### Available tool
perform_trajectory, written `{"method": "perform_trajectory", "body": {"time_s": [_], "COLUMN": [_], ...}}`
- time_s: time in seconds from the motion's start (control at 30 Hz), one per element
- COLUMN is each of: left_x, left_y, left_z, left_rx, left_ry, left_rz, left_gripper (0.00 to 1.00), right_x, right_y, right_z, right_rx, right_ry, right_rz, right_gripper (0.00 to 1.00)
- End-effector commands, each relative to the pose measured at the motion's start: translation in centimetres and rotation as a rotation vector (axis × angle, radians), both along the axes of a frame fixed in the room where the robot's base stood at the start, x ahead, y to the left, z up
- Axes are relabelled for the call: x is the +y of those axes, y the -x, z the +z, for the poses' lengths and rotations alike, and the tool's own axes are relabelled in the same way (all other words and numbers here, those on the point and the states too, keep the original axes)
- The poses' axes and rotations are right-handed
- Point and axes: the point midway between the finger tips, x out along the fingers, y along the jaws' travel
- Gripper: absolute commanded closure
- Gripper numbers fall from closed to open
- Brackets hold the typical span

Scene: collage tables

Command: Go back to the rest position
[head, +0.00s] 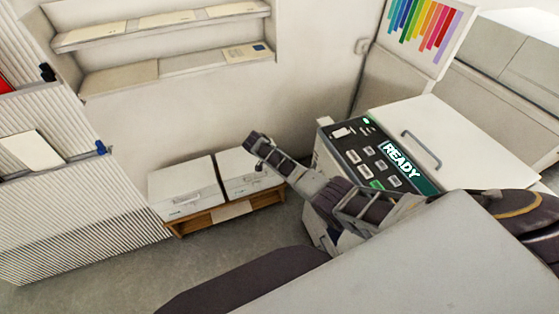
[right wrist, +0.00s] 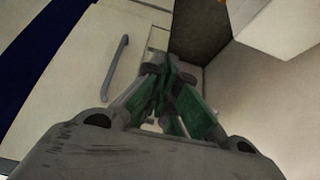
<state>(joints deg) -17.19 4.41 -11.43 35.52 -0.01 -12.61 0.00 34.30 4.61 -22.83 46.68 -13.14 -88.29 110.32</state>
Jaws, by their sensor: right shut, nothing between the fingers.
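My right arm comes in from the right in the head view and reaches across the front of the copier. My right gripper (head: 256,150) is in front of the copier's left side, above the low wooden pallet in the picture. In the right wrist view the right gripper (right wrist: 168,75) shows its green-padded fingers together, with nothing between them. My left gripper is not in view.
The copier (head: 470,150) has a grey handle on its white lid and a lit READY panel. Two white boxes (head: 185,187) sit on the wooden pallet (head: 220,216). Wall shelves (head: 165,35) and a ribbed rack (head: 70,215) stand left. Grey floor (head: 120,268) is free before them.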

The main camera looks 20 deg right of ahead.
Motion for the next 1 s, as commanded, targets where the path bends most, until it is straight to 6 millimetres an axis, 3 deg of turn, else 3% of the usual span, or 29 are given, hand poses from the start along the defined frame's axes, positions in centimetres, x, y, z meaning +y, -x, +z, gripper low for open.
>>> {"method": "perform_trajectory", "body": {"time_s": [0.47,0.67,1.0], "left_x": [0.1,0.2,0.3], "left_y": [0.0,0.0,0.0], "left_z": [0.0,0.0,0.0], "left_rx": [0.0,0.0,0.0], "left_ry": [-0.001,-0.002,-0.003], "left_rz": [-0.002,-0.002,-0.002], "left_gripper": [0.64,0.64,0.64], "right_x": [0.0,0.2,1.6], "right_y": [0.0,-0.8,-4.3], "right_z": [0.0,-0.1,-0.5], "right_rx": [0.037,0.089,0.121], "right_ry": [-0.002,-0.014,-0.032], "right_rz": [0.061,0.22,0.605], "right_gripper": [1.0,1.0,1.0]}}
